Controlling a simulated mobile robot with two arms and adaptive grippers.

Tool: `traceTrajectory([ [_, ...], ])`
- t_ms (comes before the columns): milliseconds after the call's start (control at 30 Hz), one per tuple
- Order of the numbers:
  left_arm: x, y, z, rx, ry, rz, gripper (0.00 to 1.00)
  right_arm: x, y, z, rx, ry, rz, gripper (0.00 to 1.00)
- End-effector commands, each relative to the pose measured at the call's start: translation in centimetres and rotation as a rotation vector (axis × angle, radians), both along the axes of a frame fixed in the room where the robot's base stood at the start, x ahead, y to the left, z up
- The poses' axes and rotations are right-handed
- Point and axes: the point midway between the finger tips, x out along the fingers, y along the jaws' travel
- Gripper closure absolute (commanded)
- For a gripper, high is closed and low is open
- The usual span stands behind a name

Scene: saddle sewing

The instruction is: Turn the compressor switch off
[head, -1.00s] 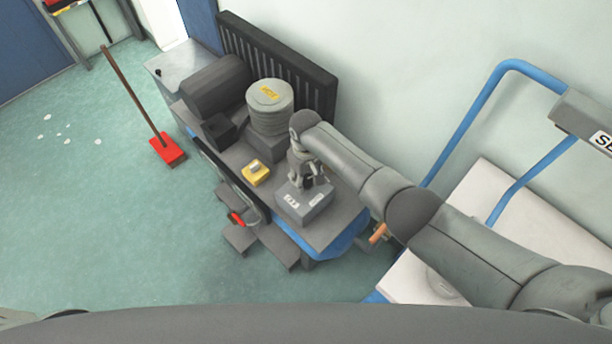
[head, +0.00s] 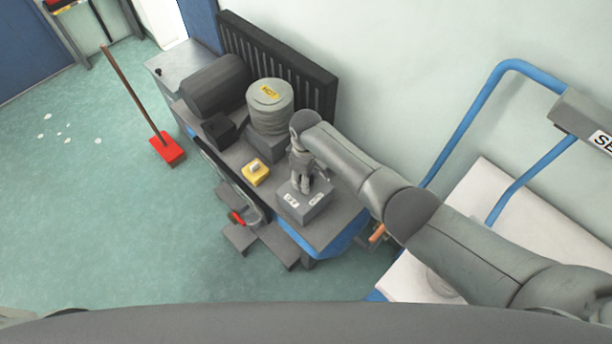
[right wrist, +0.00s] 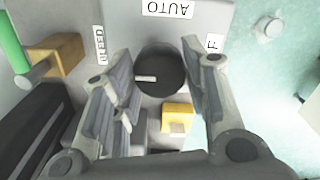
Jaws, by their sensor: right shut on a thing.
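The compressor's grey switch box (head: 305,209) stands on the near end of the compressor's top, with white labels on it. In the right wrist view the switch is a round dark knob (right wrist: 165,72) with a white mark toward its left side. An AUTO label (right wrist: 167,8) sits above it, another label is at left, and one ending in F (right wrist: 213,42) is at right. My right gripper (head: 303,187) is down over the box, its fingers on both sides of the knob and shut on it. Its fingers hide the knob in the head view. My left gripper is not in view.
A small yellow box (head: 256,172) is left of the switch box, with a ribbed grey cylinder (head: 270,110) behind it. A black finned panel (head: 280,62) stands by the wall. A blue-railed cart (head: 470,125) is at right. A red-headed broom (head: 168,149) stands at left on open floor.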

Motion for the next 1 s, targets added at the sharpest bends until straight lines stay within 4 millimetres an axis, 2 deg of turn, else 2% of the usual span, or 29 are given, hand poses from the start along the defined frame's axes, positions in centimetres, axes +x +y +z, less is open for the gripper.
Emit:
traceTrajectory([
  [233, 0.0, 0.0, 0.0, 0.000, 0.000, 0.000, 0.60, 0.1, 0.1, 0.2, 0.002, -0.005, 0.004, 0.83],
  [267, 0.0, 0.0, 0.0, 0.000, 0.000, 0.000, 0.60, 0.1, 0.1, 0.2, 0.002, -0.005, 0.004, 0.56],
  [400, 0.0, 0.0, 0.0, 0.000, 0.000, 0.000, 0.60, 0.1, 0.1, 0.1, 0.001, -0.004, 0.003, 0.38],
  [767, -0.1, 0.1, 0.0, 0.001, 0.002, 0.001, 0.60, 0.0, 0.0, 0.1, 0.000, -0.001, 0.001, 0.37],
  [1000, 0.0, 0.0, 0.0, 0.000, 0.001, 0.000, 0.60, 0.1, 0.0, 2.3, 0.003, -0.004, 0.002, 0.37],
])
